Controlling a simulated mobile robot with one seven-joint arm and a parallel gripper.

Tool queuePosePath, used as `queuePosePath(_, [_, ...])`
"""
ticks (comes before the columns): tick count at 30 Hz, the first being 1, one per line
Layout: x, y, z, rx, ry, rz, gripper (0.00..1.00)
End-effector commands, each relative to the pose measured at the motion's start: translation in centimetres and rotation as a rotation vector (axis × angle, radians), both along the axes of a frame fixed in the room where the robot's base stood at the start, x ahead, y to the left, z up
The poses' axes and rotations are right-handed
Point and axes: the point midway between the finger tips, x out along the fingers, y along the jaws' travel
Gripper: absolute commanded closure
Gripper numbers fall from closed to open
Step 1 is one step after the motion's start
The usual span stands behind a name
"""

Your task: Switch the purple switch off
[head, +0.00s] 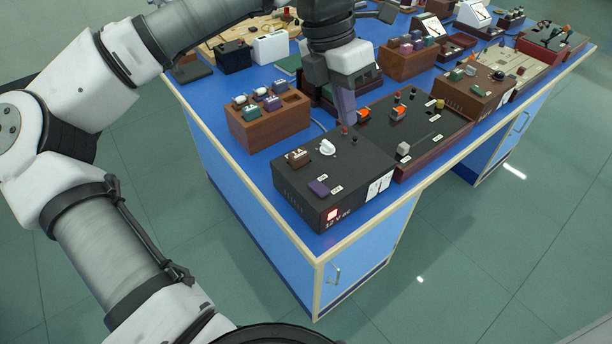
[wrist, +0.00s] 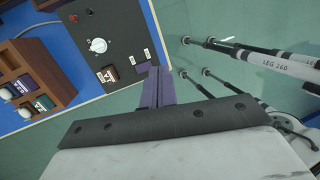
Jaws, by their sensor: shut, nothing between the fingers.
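The purple switch (head: 319,187) is a small flat block on top of the black box (head: 290,185) at the front corner of the blue bench, with a white label beside it. A dark purple patch beside the fingertips in the wrist view may be this switch, but my fingers partly cover it. My gripper (head: 347,122) is shut and empty, pointing down near the back edge of the black box, apart from the purple switch. Its purple-grey fingers also show in the wrist view (wrist: 158,76). I cannot tell the switch's position.
The black box also carries a white knob (head: 328,147), a brown switch (head: 297,157) and a lit red indicator (head: 332,214). A second black panel (head: 425,125) adjoins it on the right. A wooden block with several switches (head: 262,130) stands at left. Open floor lies in front.

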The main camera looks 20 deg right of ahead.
Motion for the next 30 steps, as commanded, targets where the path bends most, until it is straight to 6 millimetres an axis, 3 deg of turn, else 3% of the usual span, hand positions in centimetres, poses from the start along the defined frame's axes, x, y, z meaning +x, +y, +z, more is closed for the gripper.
queuePosePath(6, [2.0,2.5,-1.5,0.171,-0.03,0.061,1.0])
queuePosePath(20, [2.0,2.7,-2.0,0.18,-0.029,0.063,1.0])
queuePosePath(26, [1.6,2.6,-4.8,0.181,-0.027,0.06,1.0])
queuePosePath(30, [1.2,2.4,-7.8,0.181,-0.026,0.06,1.0])
